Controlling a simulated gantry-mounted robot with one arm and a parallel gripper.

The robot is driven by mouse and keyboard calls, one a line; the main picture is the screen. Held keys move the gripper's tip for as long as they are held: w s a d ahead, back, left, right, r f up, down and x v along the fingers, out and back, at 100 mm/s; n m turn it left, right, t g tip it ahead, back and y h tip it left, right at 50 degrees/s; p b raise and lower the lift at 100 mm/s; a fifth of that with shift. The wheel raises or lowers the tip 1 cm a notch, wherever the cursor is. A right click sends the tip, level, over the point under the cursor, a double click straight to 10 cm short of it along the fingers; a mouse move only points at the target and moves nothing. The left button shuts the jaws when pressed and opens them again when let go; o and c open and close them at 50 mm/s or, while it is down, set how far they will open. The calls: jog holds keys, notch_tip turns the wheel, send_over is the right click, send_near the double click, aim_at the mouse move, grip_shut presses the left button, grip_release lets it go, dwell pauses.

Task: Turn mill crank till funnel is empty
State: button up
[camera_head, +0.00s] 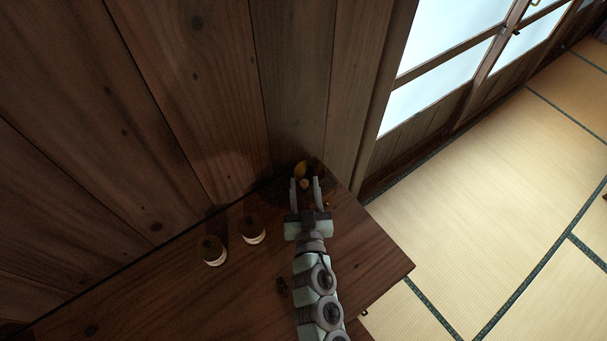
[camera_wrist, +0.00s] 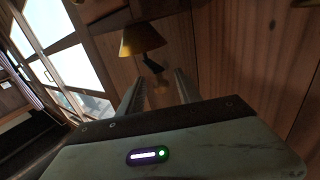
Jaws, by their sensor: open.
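The mill stands at the far right corner of the wooden table, close to the wall, mostly hidden by my gripper in the head view. The inside of the funnel is not visible.
Two small jars (camera_head: 213,250) (camera_head: 252,231) with pale lower bands stand on the table (camera_head: 350,255) left of my arm. The plank wall (camera_head: 225,160) rises behind the table. Tatami floor (camera_head: 490,190) is clear at the right.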

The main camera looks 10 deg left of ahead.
jog(key=v, duration=0.6)
jog(key=shift+s, duration=0.35)
jog(key=shift+d, duration=0.1)
jog(key=shift+c, duration=0.4)
